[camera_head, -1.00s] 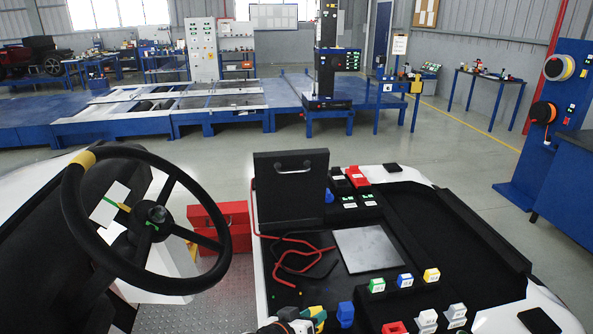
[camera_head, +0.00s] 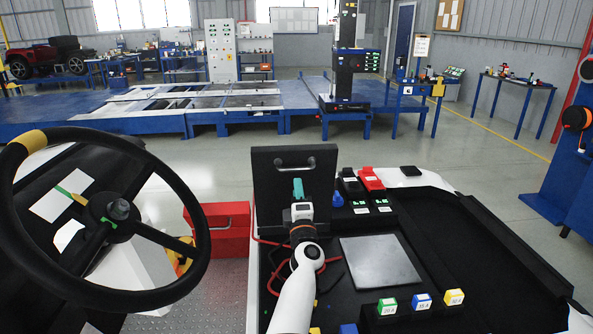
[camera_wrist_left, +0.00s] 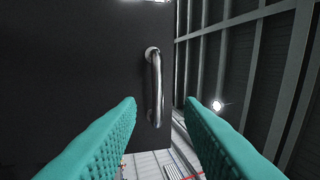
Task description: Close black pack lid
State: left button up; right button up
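The black pack lid (camera_head: 268,198) stands upright at the back of the black pack, a flat panel with a silver handle (camera_head: 295,163) near its top. My left gripper (camera_head: 298,187) is in front of the lid, just below the handle, with teal fingers. In the left wrist view the lid (camera_wrist_left: 75,65) fills the left side. There the handle (camera_wrist_left: 155,88) shows beyond and between the two spread fingertips (camera_wrist_left: 162,102), with nothing gripped. My left forearm hides part of the pack's interior. My right gripper is not in view.
A red cable (camera_head: 275,275) lies in the pack beside a grey plate (camera_head: 380,262). Red and black blocks (camera_head: 371,179) sit right of the lid. Green, blue and yellow blocks (camera_head: 421,300) line the front. A steering wheel (camera_head: 110,210) and red toolbox (camera_head: 222,230) are at left.

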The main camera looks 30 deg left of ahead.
aim_at(295, 168)
pick_arm(q)
jog(key=x, duration=0.9)
jog(key=shift+w+f, duration=0.1)
jog(key=shift+f, duration=0.1)
grip_shut()
jog(key=shift+r, duration=0.1)
